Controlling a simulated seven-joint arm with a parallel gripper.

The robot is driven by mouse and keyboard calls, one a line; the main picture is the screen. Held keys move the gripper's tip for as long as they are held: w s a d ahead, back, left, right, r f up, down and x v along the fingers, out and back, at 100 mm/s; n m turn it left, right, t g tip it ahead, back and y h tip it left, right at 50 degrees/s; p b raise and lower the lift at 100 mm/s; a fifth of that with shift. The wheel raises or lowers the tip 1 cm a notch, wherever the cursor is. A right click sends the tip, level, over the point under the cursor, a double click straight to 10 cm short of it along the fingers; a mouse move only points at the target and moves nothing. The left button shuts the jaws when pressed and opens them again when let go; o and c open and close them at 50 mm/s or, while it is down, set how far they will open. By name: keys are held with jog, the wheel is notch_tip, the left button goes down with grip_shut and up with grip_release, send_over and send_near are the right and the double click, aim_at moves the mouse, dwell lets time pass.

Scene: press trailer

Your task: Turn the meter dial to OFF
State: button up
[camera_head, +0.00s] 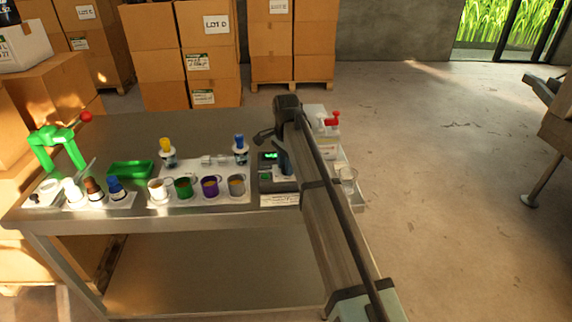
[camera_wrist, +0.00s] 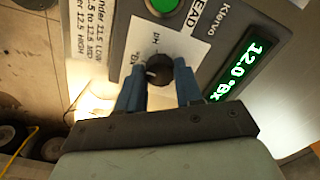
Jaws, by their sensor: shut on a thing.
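The meter (camera_wrist: 205,20) is a grey box with a lit green display (camera_wrist: 240,72) reading "12.0 °Bx" and a green button (camera_wrist: 162,5). Its dial (camera_wrist: 160,72) is a round black knob with a white pointer mark, on a white label plate. The label's lettering is partly hidden, so the setting cannot be read. My gripper (camera_wrist: 160,85) has its blue fingers on either side of the dial, shut on it.
The meter stands on a metal table (camera_head: 110,222). Left of it are several cups (camera_head: 210,187), dropper bottles (camera_head: 240,150), a green tray (camera_head: 130,170) and a green press (camera_head: 55,147). A red-handled item (camera_head: 328,122) and a clear cup (camera_head: 346,174) stand to the right.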

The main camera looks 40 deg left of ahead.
jog(key=shift+n, duration=0.4)
jog(key=n, duration=0.5)
jog(key=shift+n, duration=0.3)
jog(key=n, duration=0.5)
jog(key=shift+n, duration=0.4)
jog(key=o, duration=1)
jog(key=shift+o, duration=0.2)
notch_tip(320, 180, up, 14)
dwell(0.5)
